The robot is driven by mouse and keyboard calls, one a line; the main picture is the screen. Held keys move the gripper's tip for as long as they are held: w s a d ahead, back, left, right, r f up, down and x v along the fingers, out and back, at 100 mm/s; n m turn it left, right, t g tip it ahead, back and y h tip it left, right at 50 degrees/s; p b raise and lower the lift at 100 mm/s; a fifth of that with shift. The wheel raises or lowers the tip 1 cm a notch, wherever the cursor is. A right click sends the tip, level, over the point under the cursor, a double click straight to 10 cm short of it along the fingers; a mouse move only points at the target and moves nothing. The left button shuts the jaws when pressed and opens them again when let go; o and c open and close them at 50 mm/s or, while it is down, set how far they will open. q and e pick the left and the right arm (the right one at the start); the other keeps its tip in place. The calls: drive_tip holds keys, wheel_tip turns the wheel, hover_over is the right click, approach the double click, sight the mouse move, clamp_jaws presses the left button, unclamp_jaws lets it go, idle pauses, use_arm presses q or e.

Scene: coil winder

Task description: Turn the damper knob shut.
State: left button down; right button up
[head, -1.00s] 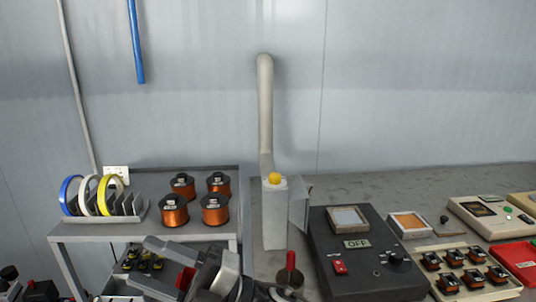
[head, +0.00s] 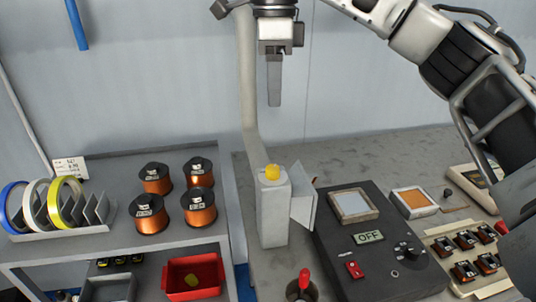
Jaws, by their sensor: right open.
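The yellow damper knob (head: 272,172) sits on top of an upright pale box (head: 273,214) at the foot of a bent grey pipe (head: 248,90). A flared plate stands on the box's right side. My right gripper (head: 274,98) points straight down above the knob, with a clear gap between them. Its fingers show edge-on, one behind the other; it is open, with nothing seen between them. My left gripper is out of view.
A black control panel (head: 365,275) reading OFF stands right of the box. A red-handled tool (head: 303,284) is in front. A shelf (head: 110,222) with copper coils (head: 149,213) and tape rolls (head: 66,203) is at left. My right arm spans the upper right.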

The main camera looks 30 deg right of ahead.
sight(273, 167)
drive_tip(key=f, duration=1.5)
drive_tip(key=shift+s+a+f+p, duration=0.15)
drive_tip(key=shift+s+a+p, duration=0.05)
drive_tip(key=shift+s+p, duration=0.15)
drive_tip(key=c, duration=1)
